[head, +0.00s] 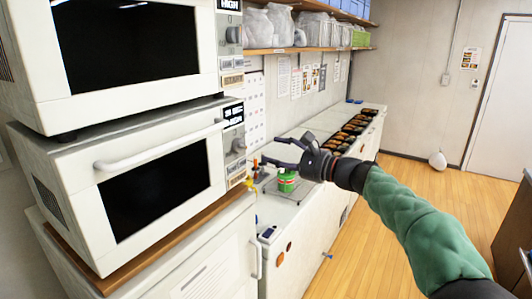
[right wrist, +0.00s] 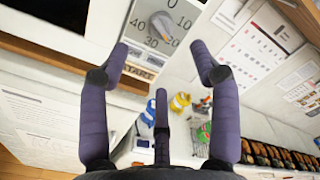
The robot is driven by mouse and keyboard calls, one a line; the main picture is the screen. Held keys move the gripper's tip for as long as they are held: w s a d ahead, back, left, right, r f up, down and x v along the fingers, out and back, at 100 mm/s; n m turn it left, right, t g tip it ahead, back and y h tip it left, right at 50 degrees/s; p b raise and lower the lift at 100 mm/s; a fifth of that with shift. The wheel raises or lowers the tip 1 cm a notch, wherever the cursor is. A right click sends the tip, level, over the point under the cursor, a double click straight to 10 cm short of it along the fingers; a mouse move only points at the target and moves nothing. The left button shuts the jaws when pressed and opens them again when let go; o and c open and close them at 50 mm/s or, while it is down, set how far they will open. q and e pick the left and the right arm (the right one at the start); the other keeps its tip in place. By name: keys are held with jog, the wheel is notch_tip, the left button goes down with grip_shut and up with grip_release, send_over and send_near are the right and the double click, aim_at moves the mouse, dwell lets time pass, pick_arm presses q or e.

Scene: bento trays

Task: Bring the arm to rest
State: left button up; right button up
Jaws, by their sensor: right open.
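My right arm (head: 415,225), in a green sleeve, reaches in from the lower right of the head view. Its dark gripper (head: 274,152) is in the air over the counter, near the right side of the lower microwave. In the right wrist view the purple fingers of the gripper (right wrist: 160,58) are spread apart with nothing between them. Beyond them is a microwave's timer dial (right wrist: 163,28). A green container (head: 288,181) stands on the counter just below the gripper in the head view. My left gripper is not in view.
Two stacked white microwaves, an upper (head: 130,50) and a lower one (head: 140,180), fill the left. Several bento trays (head: 352,131) line the far counter. A shelf (head: 300,49) with bags is above. The wooden floor (head: 385,265) is open at right, beside a dark counter (head: 518,225).

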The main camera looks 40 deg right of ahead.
jog(key=shift+s+d, duration=0.15)
jog(key=shift+s, duration=0.15)
dwell(0.4)
